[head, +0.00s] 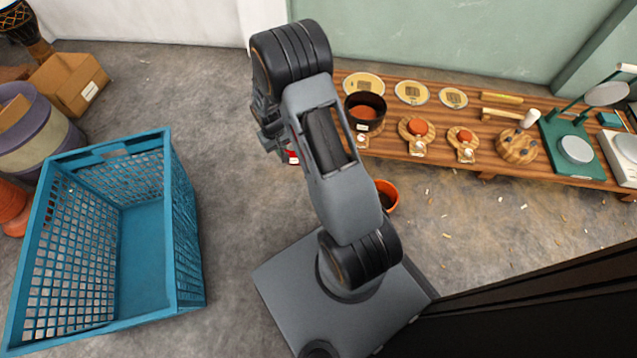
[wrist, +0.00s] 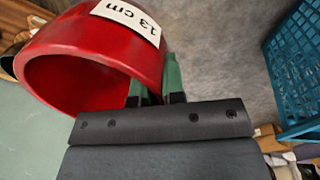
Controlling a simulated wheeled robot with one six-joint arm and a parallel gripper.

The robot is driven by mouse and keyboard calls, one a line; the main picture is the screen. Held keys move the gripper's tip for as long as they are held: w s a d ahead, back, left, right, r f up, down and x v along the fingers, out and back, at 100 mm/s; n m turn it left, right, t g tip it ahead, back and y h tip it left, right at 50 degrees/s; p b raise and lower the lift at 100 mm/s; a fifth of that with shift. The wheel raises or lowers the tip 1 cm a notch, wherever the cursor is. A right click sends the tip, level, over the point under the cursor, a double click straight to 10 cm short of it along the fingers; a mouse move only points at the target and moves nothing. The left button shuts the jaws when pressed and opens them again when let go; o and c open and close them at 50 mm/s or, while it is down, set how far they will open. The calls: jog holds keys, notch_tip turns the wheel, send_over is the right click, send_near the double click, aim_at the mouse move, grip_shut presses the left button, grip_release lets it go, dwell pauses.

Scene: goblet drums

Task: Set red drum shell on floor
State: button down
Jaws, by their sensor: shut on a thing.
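The red drum shell (wrist: 100,55) is a hollow red ring with a white "13 cm" label (wrist: 128,18), large in the wrist view. My gripper (wrist: 154,88) is shut on its wall, with green fingertips on either side near the rim. The shell hangs tilted, with its open end toward the wrist camera. In the head view only a small red and white part of the shell (head: 292,157) shows beside my arm; the rest is hidden behind the arm. I cannot tell its height above the grey floor (head: 225,190).
A blue crate (head: 187,240) stands on the floor at the left. A low wooden bench (head: 395,145) with pots, discs and tools runs along the wall at right. An orange pot (head: 391,194) is on the floor near my base. Bare floor lies between crate and arm.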

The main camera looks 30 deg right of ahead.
jog(key=shift+m, duration=0.3)
jog(key=s+d+f+b, duration=0.2)
jog(key=d+f, duration=0.1)
jog(key=f, duration=0.8)
jog(key=s+d+f+b, duration=0.2)
jog(key=d+f+b, duration=0.1)
jog(key=f, duration=0.8)
jog(key=s+d+f+b, duration=0.2)
jog(key=d+f+b, duration=0.1)
jog(key=f, duration=0.8)
jog(key=shift+d+f, duration=0.1)
jog(key=shift+d, duration=0.2)
jog(key=shift+f+p, duration=0.3)
jog(key=shift+f, duration=0.35)
jog(key=shift+f, duration=0.25)
jog(key=c, duration=1.1)
grip_release()
jog(key=r+p, duration=0.2)
jog(key=r, duration=0.2)
jog(key=r+p, duration=0.2)
jog(key=r, duration=0.3)
jog(key=a+r+p, duration=0.1)
jog(key=r+p, duration=0.1)
jog(key=r, duration=0.2)
jog(key=shift+r, duration=0.4)
